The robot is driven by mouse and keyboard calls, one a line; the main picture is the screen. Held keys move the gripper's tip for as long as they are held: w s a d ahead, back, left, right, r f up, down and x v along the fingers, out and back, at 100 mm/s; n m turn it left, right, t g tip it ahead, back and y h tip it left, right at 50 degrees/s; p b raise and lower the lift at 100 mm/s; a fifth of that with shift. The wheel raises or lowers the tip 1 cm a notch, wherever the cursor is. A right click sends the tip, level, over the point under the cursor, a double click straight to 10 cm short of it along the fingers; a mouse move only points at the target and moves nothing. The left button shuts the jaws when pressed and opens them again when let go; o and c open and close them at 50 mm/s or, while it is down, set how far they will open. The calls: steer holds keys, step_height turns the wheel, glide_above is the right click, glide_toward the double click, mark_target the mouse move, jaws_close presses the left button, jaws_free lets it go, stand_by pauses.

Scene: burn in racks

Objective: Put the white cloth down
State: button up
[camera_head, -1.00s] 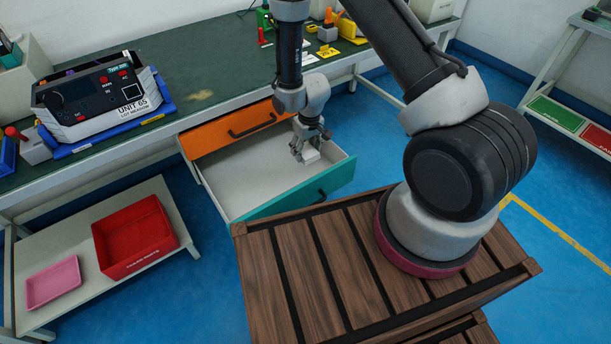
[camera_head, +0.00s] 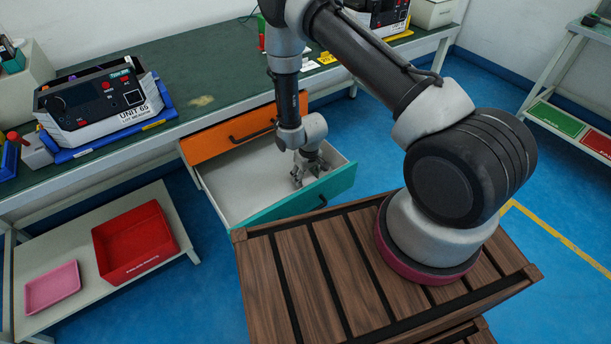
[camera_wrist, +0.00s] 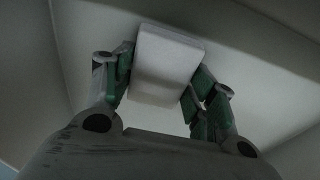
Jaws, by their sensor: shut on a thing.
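The white cloth (camera_wrist: 166,62) shows in the wrist view as a small white folded block between the two green-padded fingers of my gripper (camera_wrist: 160,88). My gripper is shut on it. In the head view my gripper (camera_head: 301,178) reaches down inside the open drawer (camera_head: 245,180), near its right end, and the cloth is hidden or too small to make out there. The wrist view shows pale drawer walls and floor around the cloth. I cannot tell whether the cloth touches the drawer floor.
The teal drawer front (camera_head: 300,196) and an orange drawer front (camera_head: 232,132) border the space around my gripper. A device marked UNIT 65 (camera_head: 100,100) stands on the green bench. A red bin (camera_head: 135,240) and pink tray (camera_head: 52,287) sit on a low shelf at left.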

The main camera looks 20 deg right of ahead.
steer(key=shift+f, duration=0.1)
steer(key=o, duration=0.9)
